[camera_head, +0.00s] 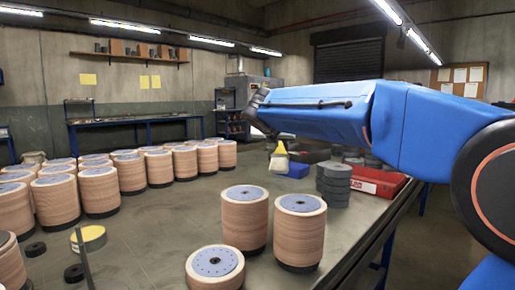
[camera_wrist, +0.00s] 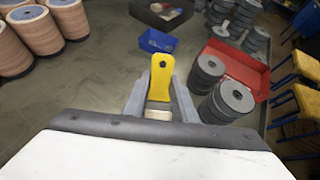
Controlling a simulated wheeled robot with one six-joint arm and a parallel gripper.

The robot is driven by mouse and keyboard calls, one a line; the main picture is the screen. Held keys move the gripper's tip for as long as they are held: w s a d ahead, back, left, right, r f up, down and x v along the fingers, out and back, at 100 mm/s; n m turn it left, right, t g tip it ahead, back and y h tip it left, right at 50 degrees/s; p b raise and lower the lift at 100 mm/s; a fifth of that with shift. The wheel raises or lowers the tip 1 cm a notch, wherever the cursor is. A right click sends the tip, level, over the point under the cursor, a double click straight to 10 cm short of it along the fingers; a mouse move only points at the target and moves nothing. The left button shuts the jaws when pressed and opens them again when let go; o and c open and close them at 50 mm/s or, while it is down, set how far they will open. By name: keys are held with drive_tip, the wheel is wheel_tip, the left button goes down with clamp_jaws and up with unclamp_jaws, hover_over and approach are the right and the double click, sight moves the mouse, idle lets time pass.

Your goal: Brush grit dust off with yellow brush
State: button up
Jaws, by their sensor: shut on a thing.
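A yellow brush (camera_wrist: 161,78) is held between the fingers of my gripper (camera_wrist: 160,101), with a pale part at its lower end. In the head view the brush (camera_head: 279,162) hangs above the far side of the table, below the end of my blue arm. It appears clear of the discs. Several tall tan stacks of flap discs with grey-blue tops stand on the table, including two near the middle, one stack (camera_head: 245,222) and another (camera_head: 299,235). A shorter stack (camera_head: 214,270) stands in front. Grit dust is too small to make out.
A blue bin (camera_wrist: 155,41) stands beyond the brush. A red tray (camera_wrist: 236,67) and dark disc stacks (camera_wrist: 228,102) are to the right. Many tan stacks (camera_head: 130,174) crowd the left. A yellow-topped round can (camera_head: 88,238) sits front left. The table's middle is clear.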

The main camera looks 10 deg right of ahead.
sight(280, 157)
drive_tip(key=shift+s+d+f, duration=0.15)
drive_tip(key=shift+s+f, duration=0.05)
drive_tip(key=shift+f, duration=2.3)
